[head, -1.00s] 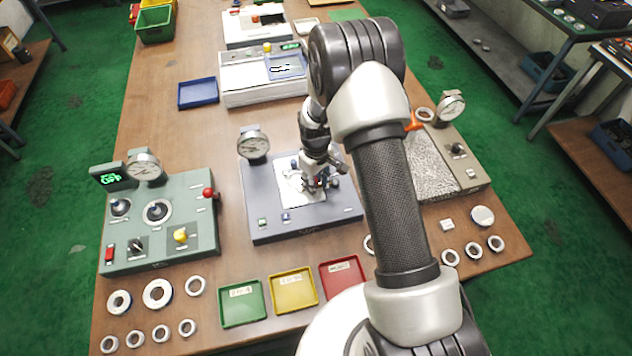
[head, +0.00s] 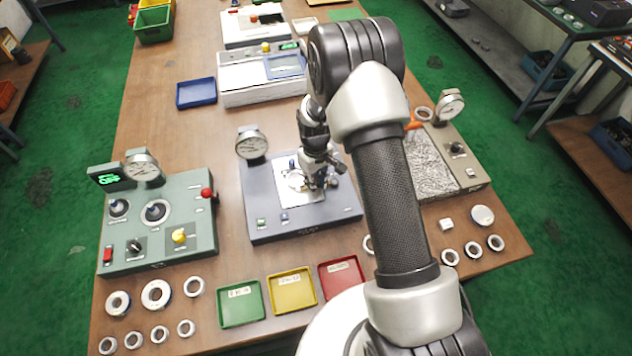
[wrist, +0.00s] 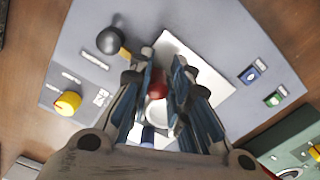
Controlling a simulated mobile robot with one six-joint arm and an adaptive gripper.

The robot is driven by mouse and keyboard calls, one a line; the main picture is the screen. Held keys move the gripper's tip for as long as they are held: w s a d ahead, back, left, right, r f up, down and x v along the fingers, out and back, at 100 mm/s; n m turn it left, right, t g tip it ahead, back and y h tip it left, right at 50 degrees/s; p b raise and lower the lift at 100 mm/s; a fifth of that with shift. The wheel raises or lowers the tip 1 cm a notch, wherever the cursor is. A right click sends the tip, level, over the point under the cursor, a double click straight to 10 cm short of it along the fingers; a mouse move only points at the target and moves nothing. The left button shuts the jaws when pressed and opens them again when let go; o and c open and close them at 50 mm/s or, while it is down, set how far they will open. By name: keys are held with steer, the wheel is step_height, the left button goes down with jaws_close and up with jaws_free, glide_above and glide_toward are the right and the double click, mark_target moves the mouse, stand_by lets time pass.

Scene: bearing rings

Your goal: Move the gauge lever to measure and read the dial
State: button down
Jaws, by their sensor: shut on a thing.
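The grey gauge station (head: 262,205) stands mid-table, with a round white dial (head: 251,144) on a post at its back left; its reading is too small to tell. My gripper (head: 322,186) is low over the right part of the station's white plate (head: 287,193). In the wrist view, a red knob (wrist: 157,84) sits between the fingers of my gripper (wrist: 163,72), which look shut on it. The lever under the knob is hidden. A white ring (wrist: 157,112) shows just below the knob, partly covered by the fingers.
A black ball knob (wrist: 110,40) and a yellow knob (wrist: 68,103) stand near the fingers. A green station (head: 165,225) is at left, a speckled-plate station (head: 472,178) at right. Green (head: 241,302), yellow (head: 292,290) and red (head: 343,278) trays lie in front.

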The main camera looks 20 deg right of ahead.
steer(key=shift+w+a+r, duration=0.1)
steer(key=shift+w+a, duration=0.1)
steer(key=shift+a, duration=0.05)
steer(key=c, duration=1.5)
jaws_free()
steer(key=shift+a, duration=0.15)
steer(key=shift+r, duration=0.35)
step_height(320, 180, up, 11)
steer(key=shift+r, duration=0.1)
steer(key=shift+s, duration=0.1)
